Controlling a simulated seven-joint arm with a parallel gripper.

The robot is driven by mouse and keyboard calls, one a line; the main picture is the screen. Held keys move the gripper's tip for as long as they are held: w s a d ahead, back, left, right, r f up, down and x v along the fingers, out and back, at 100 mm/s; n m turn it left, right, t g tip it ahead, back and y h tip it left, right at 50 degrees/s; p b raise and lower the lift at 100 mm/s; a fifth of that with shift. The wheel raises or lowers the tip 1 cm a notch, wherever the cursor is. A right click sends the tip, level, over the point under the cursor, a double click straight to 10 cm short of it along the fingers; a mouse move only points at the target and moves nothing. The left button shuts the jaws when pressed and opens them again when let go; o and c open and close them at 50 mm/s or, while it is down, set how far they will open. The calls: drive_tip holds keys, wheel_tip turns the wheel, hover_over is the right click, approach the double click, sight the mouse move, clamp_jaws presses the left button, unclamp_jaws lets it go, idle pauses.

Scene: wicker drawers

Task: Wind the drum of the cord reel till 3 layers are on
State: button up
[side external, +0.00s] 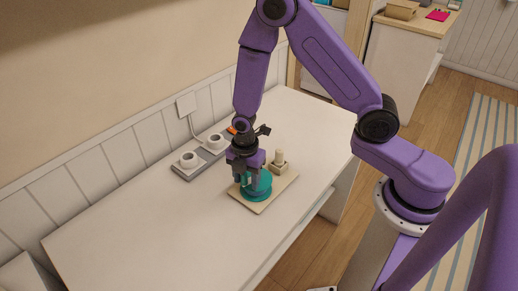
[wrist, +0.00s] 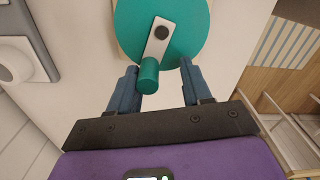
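The cord reel's teal drum (side external: 262,186) sits on a pale board on the table; its round top also shows in the wrist view (wrist: 190,25). A white crank arm (wrist: 156,42) is bolted to the top by a dark bolt and ends in a teal knob (wrist: 149,76). My gripper (wrist: 158,82) is open, with the knob between its fingers, nearer the left finger; a clear gap shows to the right finger. In the side view my gripper (side external: 243,177) points down over the drum and hides part of it. Wound cord layers cannot be made out.
The pale board (side external: 264,205) also carries a beige block with an upright peg (side external: 279,160). Behind it, two white round pieces (side external: 189,159) (side external: 215,141) stand on grey bases near the wall, by a white socket with a cable (side external: 187,104). The front left tabletop (side external: 150,235) is clear.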

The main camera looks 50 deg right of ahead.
drive_tip(key=s+n, duration=0.1)
drive_tip(key=n, duration=0.2)
drive_tip(key=shift+s+d, duration=0.1)
drive_tip(key=shift+s, duration=0.05)
drive_tip(key=n, duration=0.1)
drive_tip(key=s+n, duration=0.1)
drive_tip(key=n, duration=0.1)
drive_tip(key=shift+d, duration=0.2)
drive_tip(key=n, duration=0.2)
drive_tip(key=s+d+n, duration=0.1)
drive_tip(key=n, duration=0.1)
drive_tip(key=shift+r+n, duration=0.25)
drive_tip(key=shift+n, duration=0.05)
wheel_tip(320, 180, up, 11)
drive_tip(key=shift+f, duration=0.1)
wheel_tip(320, 180, up, 6)
drive_tip(key=n, duration=0.3)
hover_over(259, 189)
drive_tip(key=f, duration=1.7)
drive_tip(key=shift+w+a, duration=0.35)
drive_tip(key=shift+w, duration=0.05)
